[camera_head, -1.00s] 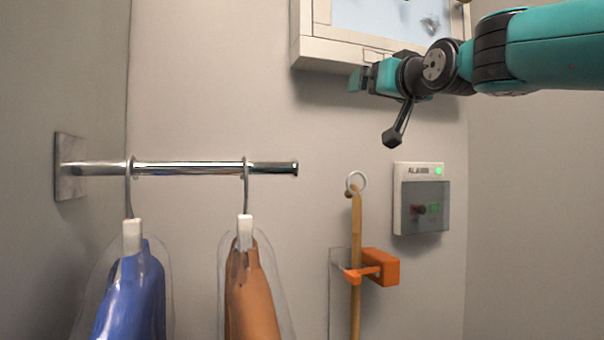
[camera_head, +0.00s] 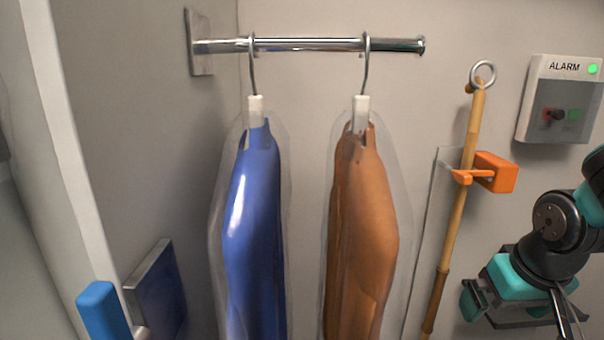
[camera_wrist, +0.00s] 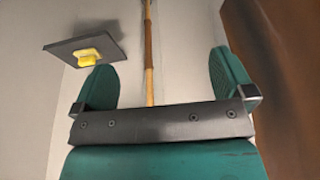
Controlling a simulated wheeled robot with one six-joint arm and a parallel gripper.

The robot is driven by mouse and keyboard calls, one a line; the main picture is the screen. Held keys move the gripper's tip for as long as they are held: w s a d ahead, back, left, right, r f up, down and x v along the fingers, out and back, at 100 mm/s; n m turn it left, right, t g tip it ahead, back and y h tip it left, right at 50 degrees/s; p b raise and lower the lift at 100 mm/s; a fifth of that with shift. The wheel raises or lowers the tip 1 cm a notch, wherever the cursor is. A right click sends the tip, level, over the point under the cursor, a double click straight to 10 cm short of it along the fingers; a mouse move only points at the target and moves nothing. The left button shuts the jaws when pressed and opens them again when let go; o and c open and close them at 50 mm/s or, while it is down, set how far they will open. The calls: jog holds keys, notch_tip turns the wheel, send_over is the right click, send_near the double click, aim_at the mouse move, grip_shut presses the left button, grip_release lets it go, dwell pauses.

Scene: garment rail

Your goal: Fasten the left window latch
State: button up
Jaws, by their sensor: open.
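The window and its left latch are in neither view now. My gripper (camera_head: 484,300) is low at the right of the head view, in front of the wall and to the right of the wooden pole (camera_head: 457,215). In the wrist view my gripper (camera_wrist: 166,82) has its two teal fingers wide apart, with nothing held between them. The pole (camera_wrist: 148,50) shows in the gap between the fingers, farther off and not gripped.
An orange clip (camera_head: 494,172) holds the pole to the wall, below the alarm box (camera_head: 560,98). A blue garment (camera_head: 253,220) and an orange one (camera_head: 362,215) hang from a rail (camera_head: 310,45). A yellow knob (camera_wrist: 88,56) sits on a dark plate (camera_wrist: 100,42).

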jog(key=s+a+r+n+g+y, duration=0.1)
jog(key=s+a+r+n+y, duration=0.1)
jog(key=s+a, duration=0.4)
jog(key=s+a+r+n+g+y, duration=0.2)
jog(key=s+a+r+n, duration=0.2)
jog(key=s+a, duration=0.3)
jog(key=shift+a+r+n, duration=0.3)
jog(key=shift+a+n, duration=0.4)
jog(key=shift+a, duration=0.1)
